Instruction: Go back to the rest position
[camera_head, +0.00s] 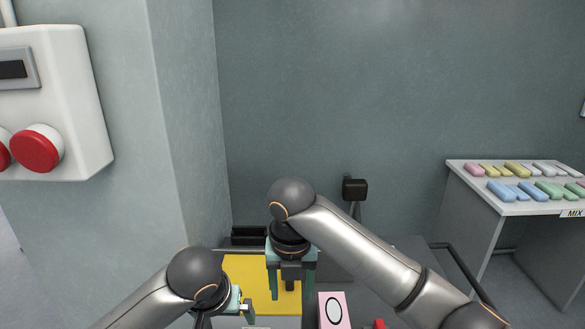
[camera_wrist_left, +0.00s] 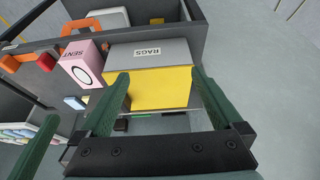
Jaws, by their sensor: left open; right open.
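My left gripper (camera_head: 246,309) is low in the head view, near the front of the yellow-sided box (camera_head: 245,268). In the left wrist view its two green fingers (camera_wrist_left: 160,76) stand apart with nothing held between them. The box, labelled RAGS (camera_wrist_left: 155,50), lies beyond them there. My right gripper (camera_head: 290,284) points down in front of the yellow surface in the head view. Its fingers are apart, with no held object visible.
A pink SENT box (camera_wrist_left: 83,66) stands beside the RAGS box; it also shows in the head view (camera_head: 333,311). A table (camera_head: 513,208) with several coloured bars is at right. A wall panel (camera_head: 75,95) with red buttons is at left.

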